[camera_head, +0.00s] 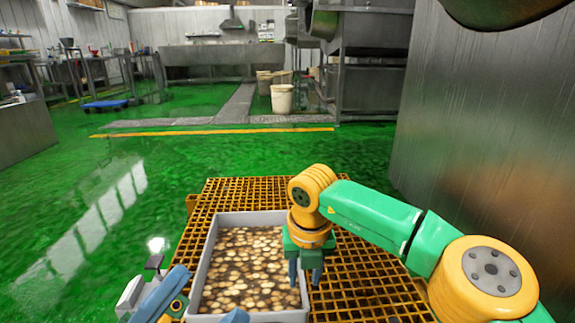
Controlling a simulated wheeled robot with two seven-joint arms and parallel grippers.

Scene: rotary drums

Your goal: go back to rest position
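A grey rectangular bin (250,217) full of round, pale brown pieces (245,262) in dark liquid sits on a yellow grating platform. My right gripper (304,281) hangs from the green and yellow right arm, pointing down at the bin's right rim. Part of my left gripper (160,297) shows at the bottom left, beside the bin's left wall. It is cut off by the frame edge, so its opening is unclear.
The yellow grating (365,285) extends right of the bin, under my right arm. A large metal wall (475,140) stands close on the right. Open green floor (120,210) lies left and ahead. White buckets (281,98), a blue dolly (104,105) and steel tables are farther back.

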